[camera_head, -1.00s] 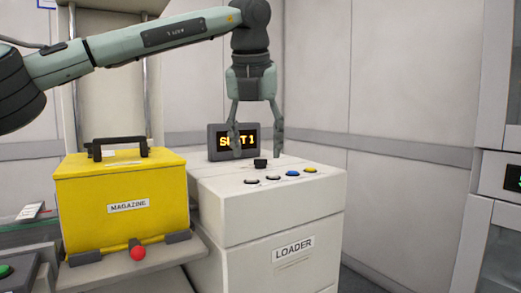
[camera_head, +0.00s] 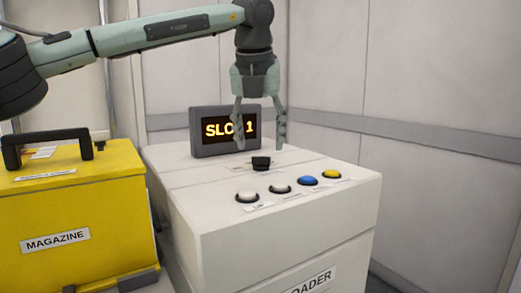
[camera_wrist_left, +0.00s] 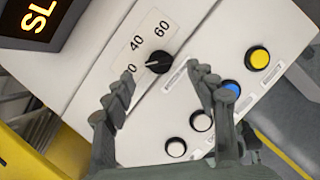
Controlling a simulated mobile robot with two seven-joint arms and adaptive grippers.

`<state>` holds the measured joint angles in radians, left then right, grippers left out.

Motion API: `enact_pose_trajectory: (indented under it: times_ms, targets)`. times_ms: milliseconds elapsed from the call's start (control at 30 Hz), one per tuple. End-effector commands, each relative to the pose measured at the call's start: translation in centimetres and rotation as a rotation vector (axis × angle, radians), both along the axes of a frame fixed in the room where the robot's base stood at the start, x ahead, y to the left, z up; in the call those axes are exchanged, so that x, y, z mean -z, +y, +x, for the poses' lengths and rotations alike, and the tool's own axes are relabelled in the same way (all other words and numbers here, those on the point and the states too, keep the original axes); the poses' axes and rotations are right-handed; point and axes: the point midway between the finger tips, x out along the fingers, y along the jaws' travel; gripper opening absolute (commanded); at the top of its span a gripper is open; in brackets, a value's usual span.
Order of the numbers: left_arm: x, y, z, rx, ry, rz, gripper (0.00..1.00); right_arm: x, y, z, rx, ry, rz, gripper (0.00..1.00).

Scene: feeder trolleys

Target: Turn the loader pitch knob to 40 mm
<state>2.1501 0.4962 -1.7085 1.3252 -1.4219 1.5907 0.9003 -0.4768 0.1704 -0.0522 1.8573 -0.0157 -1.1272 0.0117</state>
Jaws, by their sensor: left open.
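The black pitch knob (camera_head: 261,163) stands on top of the white loader (camera_head: 215,205). In the left wrist view the knob (camera_wrist_left: 159,61) sits by a scale plate (camera_wrist_left: 150,36) reading 40 and 60, with a lower number ending in 0 partly hidden by a finger. The knob's pale pointer line points left, toward that lower number rather than 40. My left gripper (camera_head: 260,143) points down over the knob, its fingers open on either side in the picture. In the left wrist view the open fingers (camera_wrist_left: 165,78) show no contact with the knob. My right gripper is not in view.
Two white buttons (camera_head: 247,197), a blue button (camera_head: 307,182) and a yellow button (camera_head: 331,174) line the loader's front edge. A display (camera_head: 225,131) stands behind the knob, partly covered by a finger. The yellow magazine (camera_head: 85,205) is at left.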

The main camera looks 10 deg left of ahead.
Motion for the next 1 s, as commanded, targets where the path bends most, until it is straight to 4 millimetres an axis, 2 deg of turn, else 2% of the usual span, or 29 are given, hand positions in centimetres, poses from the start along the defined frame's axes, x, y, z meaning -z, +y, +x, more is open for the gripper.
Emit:
enact_pose_trajectory:
  times_ms: [100,233,600,1000]
  targets:
    - [1.7,0.1,0.7,0.000,0.003,0.001,0.57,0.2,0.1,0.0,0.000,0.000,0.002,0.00]
    - [3.0,0.2,1.2,-0.001,0.001,0.000,0.57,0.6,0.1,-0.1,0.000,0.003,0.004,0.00]
    - [3.6,0.2,1.5,-0.001,0.000,0.000,0.56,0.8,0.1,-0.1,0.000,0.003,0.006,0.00]
    - [3.6,0.2,1.5,-0.001,0.000,0.001,0.07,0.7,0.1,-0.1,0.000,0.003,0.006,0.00]
